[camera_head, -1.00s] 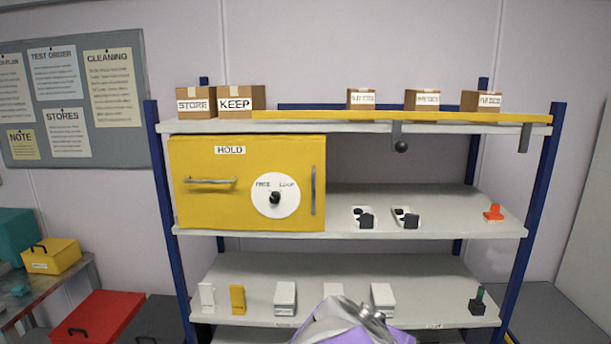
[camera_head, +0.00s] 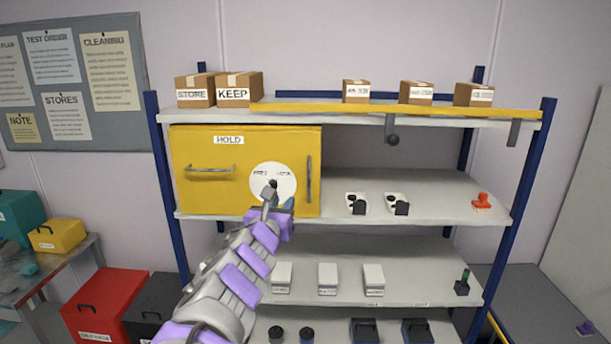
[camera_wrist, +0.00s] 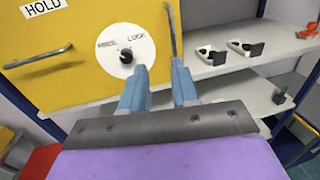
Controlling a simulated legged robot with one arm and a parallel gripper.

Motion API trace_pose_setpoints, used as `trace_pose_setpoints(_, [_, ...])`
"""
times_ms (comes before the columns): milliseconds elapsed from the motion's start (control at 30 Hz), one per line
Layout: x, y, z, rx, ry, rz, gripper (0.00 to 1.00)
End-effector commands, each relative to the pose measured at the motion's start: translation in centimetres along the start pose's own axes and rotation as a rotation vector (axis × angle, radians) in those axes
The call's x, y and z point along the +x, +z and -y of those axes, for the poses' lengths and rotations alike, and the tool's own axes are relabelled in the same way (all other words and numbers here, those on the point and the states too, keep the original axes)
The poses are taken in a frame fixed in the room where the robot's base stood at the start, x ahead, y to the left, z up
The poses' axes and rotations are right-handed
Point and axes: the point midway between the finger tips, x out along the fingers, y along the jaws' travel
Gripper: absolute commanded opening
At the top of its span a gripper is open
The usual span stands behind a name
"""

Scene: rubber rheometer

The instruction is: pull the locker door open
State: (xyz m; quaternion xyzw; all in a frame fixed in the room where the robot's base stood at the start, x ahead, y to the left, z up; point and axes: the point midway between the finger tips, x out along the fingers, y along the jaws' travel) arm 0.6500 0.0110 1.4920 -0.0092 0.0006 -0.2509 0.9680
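The yellow locker marked HOLD (camera_head: 205,150) sits on the upper shelf at the left, and its door looks shut. It has a horizontal bar handle (camera_head: 211,169) on the left and a vertical bar handle (camera_head: 309,180) near its right edge. Between them is a white dial (camera_head: 262,172) with a black knob, which also shows in the wrist view (camera_wrist: 127,58). My gripper (camera_wrist: 162,78) is in front of the lower right of the door, below and right of the knob. Its two blue fingers are apart with nothing between them. In the head view my gripper partly covers the dial.
Two white devices with black parts (camera_head: 356,203) and an orange item (camera_head: 482,201) stand right of the locker on the same shelf. Cardboard boxes (camera_head: 233,90) stand above. A yellow rail (camera_head: 400,109) runs along the top shelf. White boxes stand on the shelf below.

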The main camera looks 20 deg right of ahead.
Motion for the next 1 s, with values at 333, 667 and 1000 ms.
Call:
trace_pose_setpoints(333, [5.5, 0.0, 3.2, 0.018, -0.009, -0.012, 0.3])
trace_pose_setpoints(667, [8.7, 0.2, 0.8, 0.008, -0.006, -0.001, 0.3])
trace_pose_setpoints(1000, [13.5, -0.1, 1.9, 0.017, -0.007, -0.008, 0.3])
